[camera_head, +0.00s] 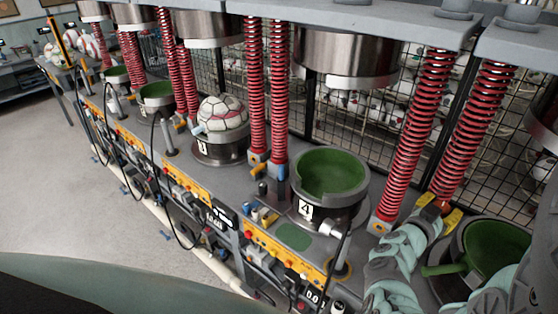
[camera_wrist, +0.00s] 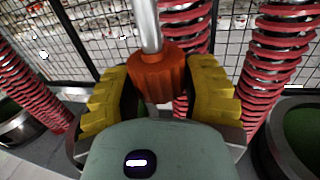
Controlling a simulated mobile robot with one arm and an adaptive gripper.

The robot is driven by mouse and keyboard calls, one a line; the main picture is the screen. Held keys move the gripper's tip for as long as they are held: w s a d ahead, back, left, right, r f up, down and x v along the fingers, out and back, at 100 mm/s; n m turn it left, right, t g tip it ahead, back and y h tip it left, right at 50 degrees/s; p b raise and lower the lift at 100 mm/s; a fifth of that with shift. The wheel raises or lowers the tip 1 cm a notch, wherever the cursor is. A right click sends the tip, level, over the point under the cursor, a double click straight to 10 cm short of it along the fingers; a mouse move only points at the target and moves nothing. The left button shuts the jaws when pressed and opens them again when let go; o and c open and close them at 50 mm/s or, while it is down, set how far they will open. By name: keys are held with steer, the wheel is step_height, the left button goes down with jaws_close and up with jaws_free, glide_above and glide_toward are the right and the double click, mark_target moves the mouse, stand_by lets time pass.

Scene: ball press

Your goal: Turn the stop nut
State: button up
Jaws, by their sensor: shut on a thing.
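The stop nut (camera_wrist: 160,78) is an orange-red ribbed knob on an upright metal rod in the wrist view. My gripper (camera_wrist: 162,92) has a yellow ribbed finger on each side of the nut and is shut on it. In the head view my gripper (camera_head: 439,208) is at the lower right, by the foot of the red springs. There the nut is mostly hidden between the fingers.
Red springs (camera_head: 417,135) stand close to my gripper. A press cup marked 4 with a green lining (camera_head: 330,172) is to the left, and another green-lined cup (camera_head: 495,245) is to the right. Wire mesh (camera_head: 370,120) stands behind. A ball (camera_head: 222,115) sits in a farther cup.

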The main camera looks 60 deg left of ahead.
steer(key=c, duration=0.3)
